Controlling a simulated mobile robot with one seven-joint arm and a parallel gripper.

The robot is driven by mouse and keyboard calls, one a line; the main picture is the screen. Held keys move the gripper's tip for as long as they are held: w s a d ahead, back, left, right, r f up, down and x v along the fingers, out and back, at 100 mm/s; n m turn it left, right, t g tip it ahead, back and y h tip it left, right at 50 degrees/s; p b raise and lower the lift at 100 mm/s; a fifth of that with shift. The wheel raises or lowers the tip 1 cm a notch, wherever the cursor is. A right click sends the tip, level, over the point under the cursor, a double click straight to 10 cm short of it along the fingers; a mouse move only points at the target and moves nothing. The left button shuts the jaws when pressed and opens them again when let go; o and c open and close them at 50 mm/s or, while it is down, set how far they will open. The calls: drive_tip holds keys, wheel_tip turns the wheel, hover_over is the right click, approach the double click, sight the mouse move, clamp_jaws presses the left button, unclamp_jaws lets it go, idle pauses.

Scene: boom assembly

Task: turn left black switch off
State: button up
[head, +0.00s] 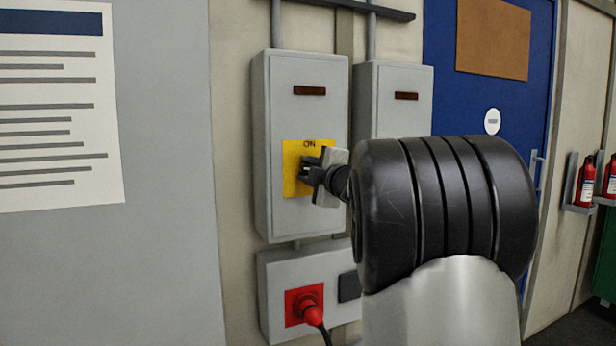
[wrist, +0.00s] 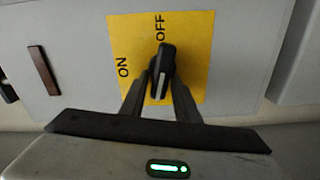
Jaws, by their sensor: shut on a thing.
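The left black switch is on a yellow plate (head: 292,180) on the front of the left grey box (head: 262,110). In the wrist view the black handle (wrist: 165,60) lies upright in the picture, its far end just below the word OFF on the yellow plate (wrist: 195,40). The word ON is to its left. My gripper (head: 314,170) is at the plate, its two fingers shut on the handle from both sides, as the wrist view (wrist: 161,82) also shows. In the head view the fingers and wrist hide most of the handle and the plate's right part.
A second grey box (head: 405,80) stands close at the right, its lower part hidden by my arm. Below is a grey box with a red plug (head: 308,305) and cable. A blue door (head: 450,100) and fire extinguishers (head: 586,182) are farther right.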

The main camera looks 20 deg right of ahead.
drive_tip(key=shift+d+f+n+b, duration=0.35)
drive_tip(key=shift+n+b, duration=0.25)
drive_tip(key=shift+n, duration=0.4)
drive_tip(key=o, duration=0.8)
drive_tip(key=shift+d, duration=0.1)
drive_tip(key=shift+c, duration=0.2)
drive_tip(key=shift+r, duration=0.1)
drive_tip(key=shift+a, duration=0.2)
